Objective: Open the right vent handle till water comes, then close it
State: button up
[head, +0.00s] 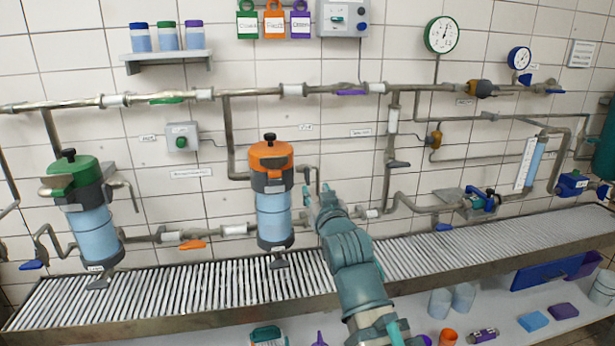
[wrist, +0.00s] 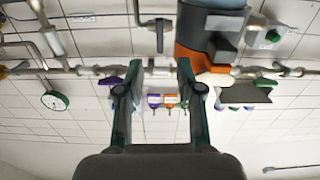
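The right filter has an orange head (head: 270,155) with a black knob on top and a clear blue body (head: 274,215). A thin vent pipe (head: 308,172) bends down from its right side, close to my gripper (head: 320,193). In the wrist view, which is upside down, a dark vent handle (wrist: 160,36) on that pipe shows beyond my open fingers (wrist: 159,75). Nothing is between the fingers, and the handle looks apart from them. My gripper partly hides the vent outlet in the head view. No flowing water is visible.
A green-headed filter (head: 72,170) stands at left with a similar side pipe. A slatted grate (head: 190,288) runs below both filters. A main pipe (head: 330,90) crosses the wall above. An orange handle (head: 192,244) sits on the lower pipe left of the right filter.

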aim_at(308, 176)
jog(key=p+x, duration=0.1)
jog(key=p, duration=0.3)
jog(key=p+x, duration=0.1)
jog(key=p, duration=0.3)
jog(key=shift+w+r, duration=0.2)
jog(key=shift+r, duration=0.1)
jog(key=p+x, duration=0.2)
jog(key=p, duration=0.2)
jog(key=shift+w+a, duration=0.15)
jog(key=shift+w, duration=0.25)
jog(key=shift+f+p+x, duration=0.15)
jog(key=shift+p+x, duration=0.15)
jog(key=shift+x, duration=1.05)
jog(key=shift+f+p+x, duration=0.2)
jog(key=shift+p+x, duration=0.05)
jog(key=shift+x, duration=1.15)
grip_shut()
